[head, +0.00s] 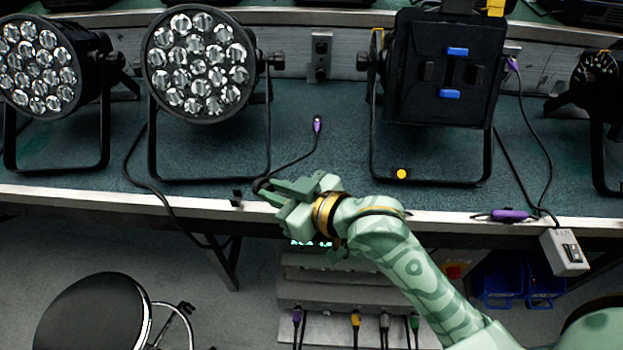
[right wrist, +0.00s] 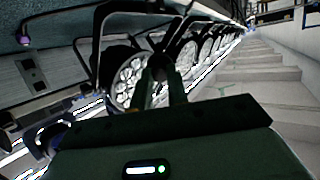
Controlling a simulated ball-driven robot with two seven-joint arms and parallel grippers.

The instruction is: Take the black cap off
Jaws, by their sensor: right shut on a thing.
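My right gripper (head: 268,188) reaches in over the bench's front edge, with its fingertips shut on a small black piece at the end of a black cable. In the right wrist view the fingers (right wrist: 161,88) close on a dark rounded piece (right wrist: 159,66). I cannot tell whether this piece is the black cap or the cable end itself. The cable runs up to a purple connector (head: 317,124) lying on the bench. A separate small black block (head: 236,198) sits at the bench's front edge, just left of the fingertips. My left gripper is not in view.
Par cans (head: 199,65) stand along the green bench (head: 330,110); one (head: 445,75) shows its back. Another purple connector (head: 509,215) and a grey socket box (head: 564,252) are at the right edge. A round black stool (head: 92,315) stands below.

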